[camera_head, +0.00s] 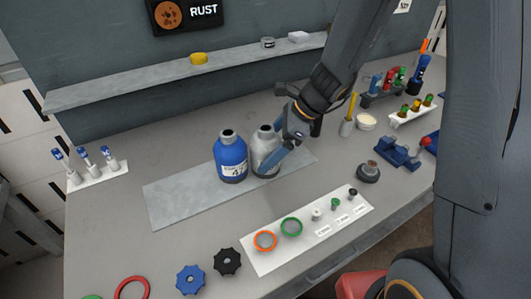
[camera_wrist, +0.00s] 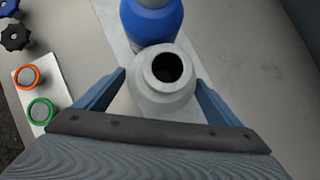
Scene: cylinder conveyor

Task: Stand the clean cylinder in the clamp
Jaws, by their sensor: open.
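A grey-white bottle-shaped cylinder (camera_head: 263,150) stands upright on a grey mat, touching or nearly touching a blue cylinder (camera_head: 231,158) with a white label. The blue cylinder also shows at the top of the wrist view (camera_wrist: 155,22). My gripper (camera_head: 279,148) is at the grey cylinder, its side partly hidden by a finger. In the wrist view my open fingers (camera_wrist: 160,82) stand on either side of the grey cylinder (camera_wrist: 165,80), with small gaps visible. A blue clamp-like device (camera_head: 398,152) with a red knob stands empty at the right.
The grey mat (camera_head: 170,205) is bare left of the cylinders. A white card (camera_head: 270,262) with rings and small caps lies in front. A dark round fitting (camera_head: 368,172) lies between card and clamp. Racks of tubes (camera_head: 412,110) stand back right. A shelf (camera_head: 130,88) runs behind.

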